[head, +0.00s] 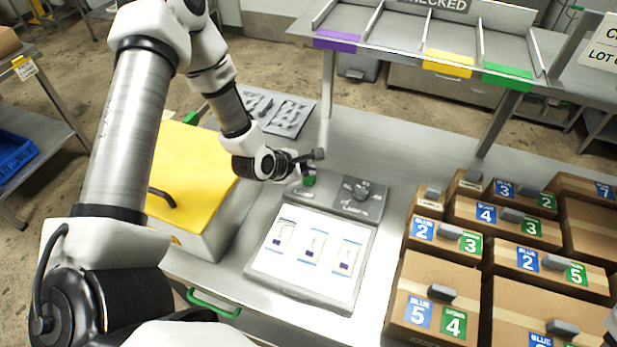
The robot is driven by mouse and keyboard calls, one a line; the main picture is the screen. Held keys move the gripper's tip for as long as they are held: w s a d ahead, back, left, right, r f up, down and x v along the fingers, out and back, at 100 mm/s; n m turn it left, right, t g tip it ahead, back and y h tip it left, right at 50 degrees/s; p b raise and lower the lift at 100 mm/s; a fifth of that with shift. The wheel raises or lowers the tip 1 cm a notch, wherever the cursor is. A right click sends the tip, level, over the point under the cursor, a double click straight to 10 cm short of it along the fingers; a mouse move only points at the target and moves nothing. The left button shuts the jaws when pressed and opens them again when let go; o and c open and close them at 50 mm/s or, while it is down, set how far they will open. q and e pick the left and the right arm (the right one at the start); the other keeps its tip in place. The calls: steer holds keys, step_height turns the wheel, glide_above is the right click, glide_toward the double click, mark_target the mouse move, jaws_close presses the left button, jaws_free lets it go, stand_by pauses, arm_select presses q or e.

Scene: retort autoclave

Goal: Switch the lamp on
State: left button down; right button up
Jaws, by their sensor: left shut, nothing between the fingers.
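The lamp unit is a flat box with a bright white panel (285,262) on the table; several small strips with dark purple patches lie on it. I cannot tell if the panel is lit. Behind it is a grey control strip with a green button (309,181) at its left and a dark round knob (361,190) on a marked plate at its right. My left gripper (313,163) is shut and empty, right at the green button and partly covering it. I cannot tell if it touches the button. My right gripper is not in view.
A yellow-lidded box (190,165) with a black handle stands left of the lamp unit. Several numbered cartons (440,282) fill the right. A grey tray (277,112) lies behind my left arm. A shelf (420,40) overhangs the back. Bare table lies behind the control strip.

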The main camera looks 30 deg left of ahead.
mark_target(307, 181)
arm_select(q)
step_height(307, 181, up, 6)
steer(key=p, duration=0.4)
